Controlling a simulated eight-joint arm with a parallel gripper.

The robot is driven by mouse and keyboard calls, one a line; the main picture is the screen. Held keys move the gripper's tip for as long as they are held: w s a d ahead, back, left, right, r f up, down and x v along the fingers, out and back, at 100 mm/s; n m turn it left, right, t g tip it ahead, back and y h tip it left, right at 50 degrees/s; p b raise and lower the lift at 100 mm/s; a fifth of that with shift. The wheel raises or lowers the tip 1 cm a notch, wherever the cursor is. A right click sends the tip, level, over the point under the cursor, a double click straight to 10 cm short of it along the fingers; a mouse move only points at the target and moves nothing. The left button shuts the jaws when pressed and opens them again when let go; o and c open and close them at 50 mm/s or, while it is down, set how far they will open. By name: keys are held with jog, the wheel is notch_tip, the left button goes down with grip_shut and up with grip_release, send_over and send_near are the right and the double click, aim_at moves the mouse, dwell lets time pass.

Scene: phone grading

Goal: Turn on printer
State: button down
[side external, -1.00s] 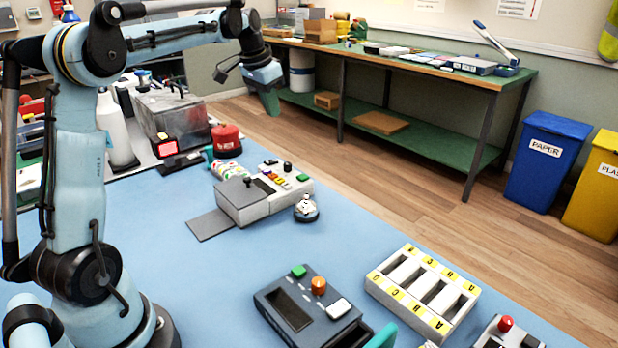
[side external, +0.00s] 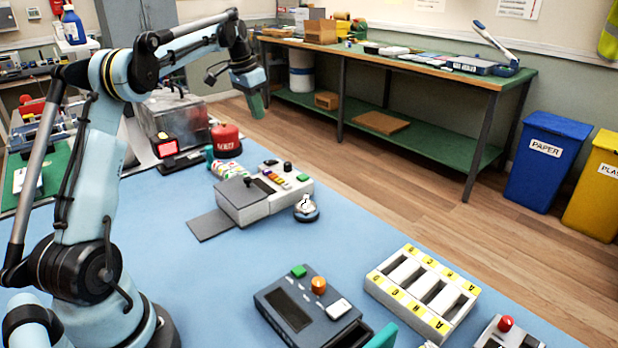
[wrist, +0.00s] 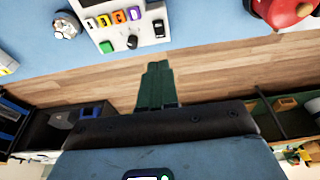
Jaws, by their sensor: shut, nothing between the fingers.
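No device carries a readable printer label. A light grey machine (side external: 262,193) with a row of coloured buttons, black knobs and a flat dark plate at its left stands mid-table. Its button panel also shows at the top of the wrist view (wrist: 120,30), with a green button (wrist: 106,47) and a black knob (wrist: 132,42). A dark grey device (side external: 308,308) with a screen, a green button, an orange knob and a white button lies nearer the front. My gripper (side external: 257,108) is shut and empty, raised beyond the light grey machine; its green fingers (wrist: 157,82) touch nothing.
A white slotted tray (side external: 423,292) with yellow labels and a red-button box (side external: 507,332) lie at the front right. A red canister (side external: 226,138) and a small round object (side external: 306,210) flank the light grey machine. The blue table (side external: 215,275) is clear at front left.

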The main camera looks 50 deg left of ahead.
aim_at(268, 162)
jog(key=x, duration=0.8)
jog(key=s+x, duration=0.1)
jog(key=x, duration=0.3)
jog(key=shift+f, duration=0.75)
jog(key=shift+s, duration=0.1)
jog(key=shift+s+f+t, duration=0.1)
jog(key=shift+f+t, duration=0.15)
jog(key=shift+t, duration=0.05)
jog(key=shift+r, duration=0.1)
jog(key=shift+w+r, duration=0.25)
jog(key=shift+w, duration=0.55)
